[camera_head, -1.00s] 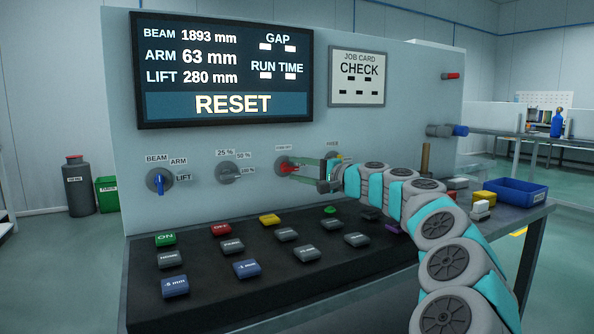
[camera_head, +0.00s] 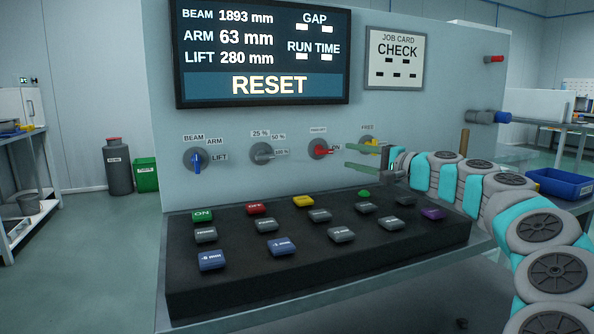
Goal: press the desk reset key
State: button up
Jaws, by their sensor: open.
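The desk keyboard (camera_head: 320,272) is a dark sloping block with several coloured keys. A green ON key (camera_head: 203,215), a red key (camera_head: 256,208) and a yellow key (camera_head: 303,201) sit along its back. Grey keys such as this one (camera_head: 341,235), two blue mm keys (camera_head: 282,246) and a purple key (camera_head: 433,213) fill the rest. Most labels are too small to read, so I cannot tell which key is reset. My gripper (camera_head: 352,157) is open and empty, its green fingers pointing left above the keyboard's back right, before the panel.
The panel screen (camera_head: 264,55) reads RESET. Below it are a blue selector (camera_head: 197,163), a grey knob (camera_head: 263,153), a red switch (camera_head: 320,149) and a yellow knob (camera_head: 372,146) close behind my fingers. A green dome (camera_head: 364,194) sits under my gripper. The space above the left keys is clear.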

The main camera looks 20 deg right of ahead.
aim_at(303, 200)
jog(key=k+l, duration=0.3)
jog(key=k, duration=0.15)
jog(key=k+l, duration=0.3)
jog(key=k, duration=0.15)
